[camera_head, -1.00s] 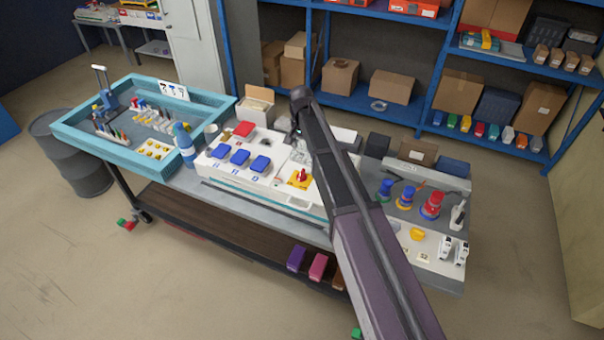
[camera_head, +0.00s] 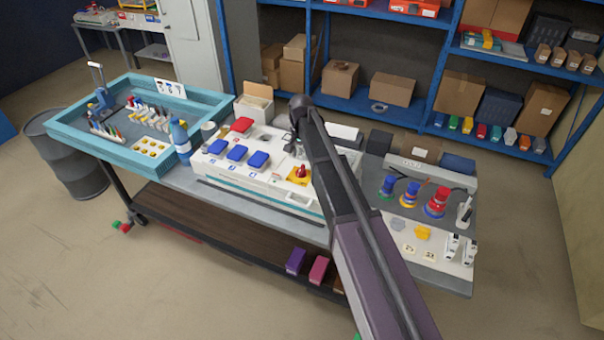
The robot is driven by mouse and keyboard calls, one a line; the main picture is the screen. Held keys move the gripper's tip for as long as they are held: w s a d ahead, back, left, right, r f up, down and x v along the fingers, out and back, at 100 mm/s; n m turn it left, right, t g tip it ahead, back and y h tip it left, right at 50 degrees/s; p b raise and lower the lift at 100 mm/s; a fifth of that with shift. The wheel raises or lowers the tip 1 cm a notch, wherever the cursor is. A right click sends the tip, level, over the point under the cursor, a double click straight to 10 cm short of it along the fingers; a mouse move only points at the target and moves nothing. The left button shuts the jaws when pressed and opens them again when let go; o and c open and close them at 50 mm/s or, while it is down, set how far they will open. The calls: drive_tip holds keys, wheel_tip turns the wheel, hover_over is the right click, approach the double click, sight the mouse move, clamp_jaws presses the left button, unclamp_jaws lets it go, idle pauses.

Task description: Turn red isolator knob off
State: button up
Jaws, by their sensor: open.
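The red isolator knob (camera_head: 301,171) sits on a yellow plate (camera_head: 296,181) on top of the white socket panel (camera_head: 262,185), near the panel's right side. My gripper (camera_head: 290,148) is small and dark in the head view, just behind and left of the knob, above the panel. It is open and apart from the knob. My arm comes in from the lower right and hides the panel's right end and part of the gripper. The exact angle of the knob is too small to tell.
Blue socket covers (camera_head: 237,153) and a red cover (camera_head: 242,125) lie left of my gripper. A blue bottle (camera_head: 181,142) stands by the teal tray (camera_head: 110,160). Red and blue plugs (camera_head: 437,202) stand on the right board. Shelves with boxes (camera_head: 390,87) are behind.

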sight(302, 168)
drive_tip(key=shift+f+b, duration=3.3)
drive_tip(key=shift+f, duration=0.3)
clamp_jaws()
drive_tip(key=shift+d, duration=0.1)
